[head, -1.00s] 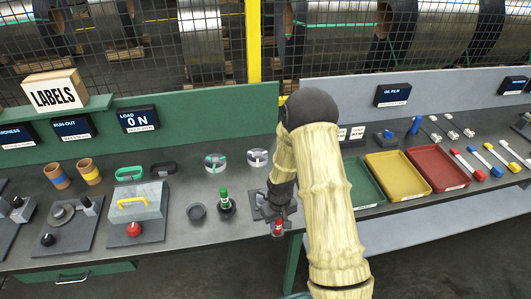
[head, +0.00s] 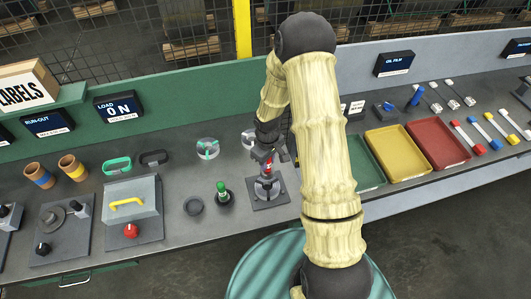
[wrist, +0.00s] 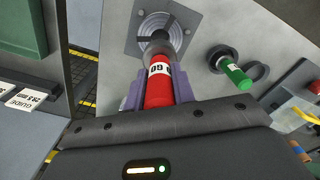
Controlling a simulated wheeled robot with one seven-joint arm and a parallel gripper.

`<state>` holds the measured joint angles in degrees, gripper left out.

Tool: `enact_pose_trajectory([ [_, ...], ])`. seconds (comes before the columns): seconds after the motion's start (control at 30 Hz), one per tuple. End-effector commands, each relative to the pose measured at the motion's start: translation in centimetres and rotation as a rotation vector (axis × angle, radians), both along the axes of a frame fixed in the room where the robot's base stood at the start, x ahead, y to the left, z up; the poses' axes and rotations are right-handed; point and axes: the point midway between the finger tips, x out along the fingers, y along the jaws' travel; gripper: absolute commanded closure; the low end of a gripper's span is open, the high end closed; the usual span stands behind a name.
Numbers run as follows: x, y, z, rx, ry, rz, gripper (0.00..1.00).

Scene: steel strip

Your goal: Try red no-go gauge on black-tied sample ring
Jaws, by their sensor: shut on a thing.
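My gripper (head: 268,152) is shut on the red gauge (wrist: 158,88), which carries a white label band. The red gauge also shows below my gripper in the head view (head: 268,167). Its dark lower end points at a round grey piece in a fixture on a square plate (head: 283,200). This fixture shows at the top of the wrist view (wrist: 135,42). I cannot tell whether the gauge end touches or enters the round piece, and no black tie is clear there. Behind my gripper is a grey ring (head: 247,138), partly hidden. A ring with green marks (head: 208,149) stands left of it.
The green gauge (head: 221,188) stands in its holder left of the fixture, beside an empty dark holder (head: 194,206). Green (head: 366,172), yellow (head: 388,165) and red (head: 441,170) trays lie to the right.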

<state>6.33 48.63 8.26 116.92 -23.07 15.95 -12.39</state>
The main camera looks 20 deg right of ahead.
Motion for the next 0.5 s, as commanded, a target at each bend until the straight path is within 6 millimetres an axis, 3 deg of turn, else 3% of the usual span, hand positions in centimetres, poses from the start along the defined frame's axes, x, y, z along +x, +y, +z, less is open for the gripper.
enact_pose_trajectory([
  [0.5,0.00,-0.02,-0.63,0.000,0.000,-0.001,1.00],
])
